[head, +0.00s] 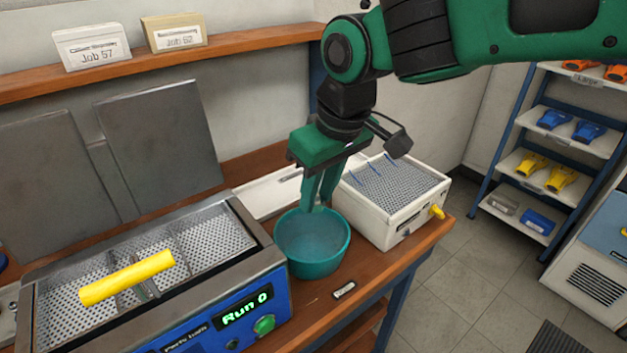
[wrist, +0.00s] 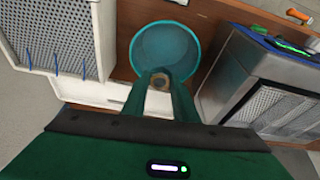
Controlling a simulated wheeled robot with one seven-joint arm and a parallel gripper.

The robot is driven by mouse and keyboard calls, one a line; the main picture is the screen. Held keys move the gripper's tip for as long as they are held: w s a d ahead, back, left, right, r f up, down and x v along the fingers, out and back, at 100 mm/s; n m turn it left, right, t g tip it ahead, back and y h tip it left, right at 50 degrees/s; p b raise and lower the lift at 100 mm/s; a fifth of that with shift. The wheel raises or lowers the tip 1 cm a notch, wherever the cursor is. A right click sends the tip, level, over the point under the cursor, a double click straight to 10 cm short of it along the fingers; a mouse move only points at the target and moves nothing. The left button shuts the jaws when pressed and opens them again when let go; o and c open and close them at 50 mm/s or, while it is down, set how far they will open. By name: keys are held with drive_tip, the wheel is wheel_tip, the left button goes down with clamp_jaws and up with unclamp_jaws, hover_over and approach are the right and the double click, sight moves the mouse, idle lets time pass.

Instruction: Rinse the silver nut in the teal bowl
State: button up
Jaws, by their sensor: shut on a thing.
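The teal bowl (head: 312,262) stands on the wooden bench, and it also shows in the wrist view (wrist: 166,32). My gripper (head: 312,206) points down at the back part of the bowl, with its fingertips at or just above the rim. In the wrist view my gripper (wrist: 160,84) is shut on a small ring-shaped nut (wrist: 160,80), which lies between the fingertips and over the bowl's near edge. The nut looks greyish brown there. In the head view the fingers hide it. I cannot tell whether it touches the liquid-looking surface inside the bowl.
Left of the bowl is a blue parts washer (head: 215,325) with open lids, mesh baskets and a yellow handle (head: 127,277). Right of it is a white box with a mesh top (head: 390,200). A shelf rack (head: 550,150) stands farther right.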

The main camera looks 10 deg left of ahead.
sight(314, 209)
drive_tip(key=shift+s+x, duration=0.15)
drive_tip(key=shift+x, duration=0.6)
drive_tip(key=shift+s+x, duration=0.2)
drive_tip(key=shift+x, duration=0.55)
drive_tip(key=shift+f, duration=4.1)
drive_tip(key=shift+r, duration=3.75)
drive_tip(key=shift+r, duration=2)
